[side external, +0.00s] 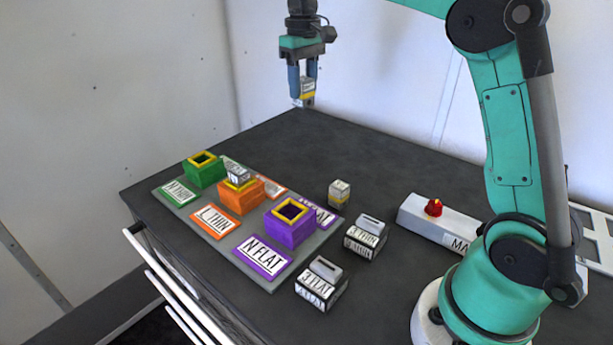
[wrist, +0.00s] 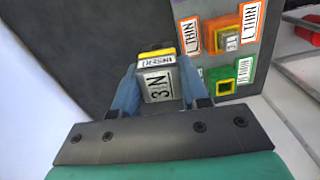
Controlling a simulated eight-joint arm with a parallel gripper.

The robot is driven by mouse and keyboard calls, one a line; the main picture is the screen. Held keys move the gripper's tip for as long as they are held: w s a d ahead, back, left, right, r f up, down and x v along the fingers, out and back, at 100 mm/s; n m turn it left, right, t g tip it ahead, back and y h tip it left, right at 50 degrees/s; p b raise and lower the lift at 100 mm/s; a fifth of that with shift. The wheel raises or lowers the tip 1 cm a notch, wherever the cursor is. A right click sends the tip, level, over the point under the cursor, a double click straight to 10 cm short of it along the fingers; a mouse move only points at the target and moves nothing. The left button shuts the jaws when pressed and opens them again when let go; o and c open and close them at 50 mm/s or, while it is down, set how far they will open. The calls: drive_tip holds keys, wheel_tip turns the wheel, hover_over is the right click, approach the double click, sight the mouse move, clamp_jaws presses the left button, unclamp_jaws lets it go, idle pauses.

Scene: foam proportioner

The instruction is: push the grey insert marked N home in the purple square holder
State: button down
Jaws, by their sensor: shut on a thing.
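My gripper (side external: 306,84) is shut on a grey insert (side external: 307,92) with a yellow band, high above the far edge of the table. In the wrist view my gripper (wrist: 158,82) holds this insert (wrist: 158,84) between blue fingers; its label shows an N and what looks like a 3. The purple square holder (side external: 284,232) stands on the grey board, with a yellow rim and a dark, empty-looking opening. It lies well below and nearer the camera than the held insert. The purple holder is not visible in the wrist view.
The board (side external: 268,283) also bears a green holder (side external: 204,173) with an open top and an orange holder (side external: 242,194) with a grey insert in it. Another grey insert (side external: 339,194), two labelled blocks (side external: 366,236) (side external: 322,285) and a box with a red button (side external: 434,208) stand nearby.

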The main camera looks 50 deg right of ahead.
drive_tip(key=s+a+f+n, duration=0.1)
drive_tip(key=s+a+f, duration=0.3)
drive_tip(key=a, duration=0.2)
drive_tip(key=s+a+f, duration=0.3)
drive_tip(key=a, duration=0.3)
drive_tip(key=shift+f, duration=3.75)
drive_tip(key=shift+s+f, duration=0.1)
drive_tip(key=shift+c, duration=1.8)
unclamp_jaws()
drive_tip(key=shift+o, duration=0.2)
drive_tip(key=shift+o, duration=1.4)
